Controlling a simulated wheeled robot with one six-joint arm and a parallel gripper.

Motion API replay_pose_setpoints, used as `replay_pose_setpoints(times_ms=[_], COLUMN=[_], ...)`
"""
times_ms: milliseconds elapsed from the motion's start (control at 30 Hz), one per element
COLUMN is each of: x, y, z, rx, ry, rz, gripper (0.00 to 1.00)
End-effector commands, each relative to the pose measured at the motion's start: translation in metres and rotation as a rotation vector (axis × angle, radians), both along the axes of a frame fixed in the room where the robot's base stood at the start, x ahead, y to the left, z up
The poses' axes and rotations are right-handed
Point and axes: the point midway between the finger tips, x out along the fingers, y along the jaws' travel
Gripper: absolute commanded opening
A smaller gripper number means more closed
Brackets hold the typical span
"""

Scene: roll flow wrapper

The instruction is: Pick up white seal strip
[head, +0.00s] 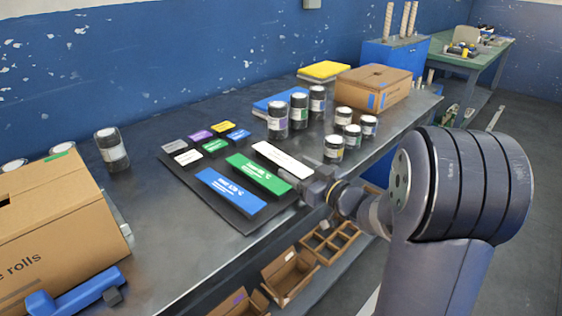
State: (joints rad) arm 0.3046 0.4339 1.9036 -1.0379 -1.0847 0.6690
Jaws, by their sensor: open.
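The white seal strip (281,158) is a long flat white bar with faint print. It lies at the back right of a dark mat (222,199) on the bench. A green strip (258,174) and a blue strip (230,190) lie in front of it, roughly parallel. My gripper (306,187) is open, beside the right ends of the white and green strips. It is small in view, and I cannot tell whether it touches either strip. Nothing shows between its jaws.
Several small coloured blocks (214,146) lie on the mat's back left. Several dark jars (299,110) stand behind and right of the strips. A cardboard box (374,87) stands at the back, another (62,230) at front left. Bare bench (150,205) lies left of the mat.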

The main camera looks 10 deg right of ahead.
Motion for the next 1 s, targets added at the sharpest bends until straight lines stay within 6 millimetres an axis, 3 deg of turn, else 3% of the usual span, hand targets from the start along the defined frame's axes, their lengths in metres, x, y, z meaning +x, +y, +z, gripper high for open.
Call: replay_pose_setpoints(times_ms=[333,900,1000], x=[0.0092,0.0089,0.0089], y=[0.0059,0.0057,0.0057], z=[0.0005,0.0006,0.0006], rx=[0.000,0.001,0.001], ry=[0.000,-0.001,-0.001], rz=[-0.001,-0.001,0.000], gripper=[0.65,0.20,0.18])
